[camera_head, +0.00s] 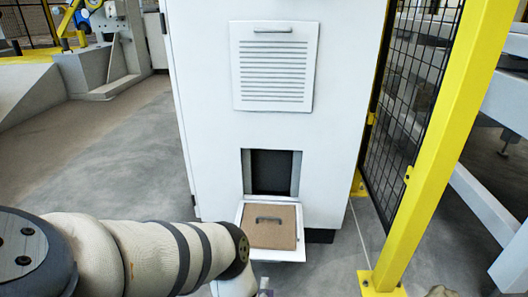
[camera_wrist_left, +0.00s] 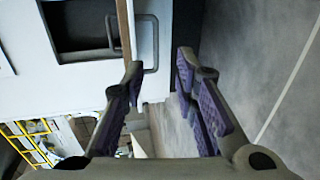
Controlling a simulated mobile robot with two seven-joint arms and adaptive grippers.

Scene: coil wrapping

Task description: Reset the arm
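My left arm comes in from the left of the head view, and only a sliver of its gripper (camera_head: 263,292) shows at the bottom edge. In the left wrist view the left gripper (camera_wrist_left: 159,70) is open, its purple-padded fingers apart with nothing held between them. A metal loop handle (camera_wrist_left: 153,45) on the open flap is just beyond the fingertips; I cannot tell the exact gap. In the head view the flap (camera_head: 246,250) hangs out below a dark opening (camera_head: 271,172), with a handle (camera_head: 270,219) on its brown inner face. My right gripper is not recognisable in view.
The white cabinet (camera_head: 200,120) has a closed louvred panel (camera_head: 273,66) above the opening. A yellow post (camera_head: 440,150) and black mesh fence (camera_head: 405,100) stand close on its right. Grey floor (camera_head: 100,160) is open to the left. A small pale shape at the bottom right is unclear.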

